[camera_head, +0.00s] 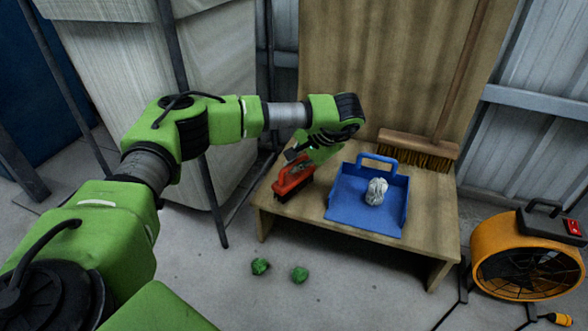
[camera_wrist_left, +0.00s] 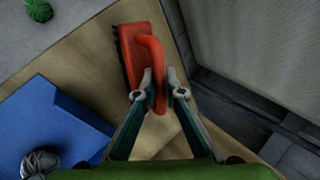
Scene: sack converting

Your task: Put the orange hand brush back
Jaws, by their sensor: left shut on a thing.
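The orange hand brush (camera_head: 292,178) is at the left side of a low wooden table, with its dark bristles facing down and left. In the left wrist view the brush (camera_wrist_left: 129,60) has a looped handle, and my left gripper (camera_wrist_left: 161,88) is shut on that handle. In the head view my left gripper (camera_head: 304,157) comes down over the brush from above and partly hides it. I cannot tell whether the bristles touch the tabletop. My right gripper is not in view.
A blue dustpan (camera_head: 345,207) with a crumpled grey-white lump (camera_head: 376,191) lies right of the brush on the wooden table (camera_head: 437,215). A broom (camera_head: 420,147) leans behind. Two green lumps (camera_head: 260,266) lie on the floor. An orange fan (camera_head: 500,245) stands right.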

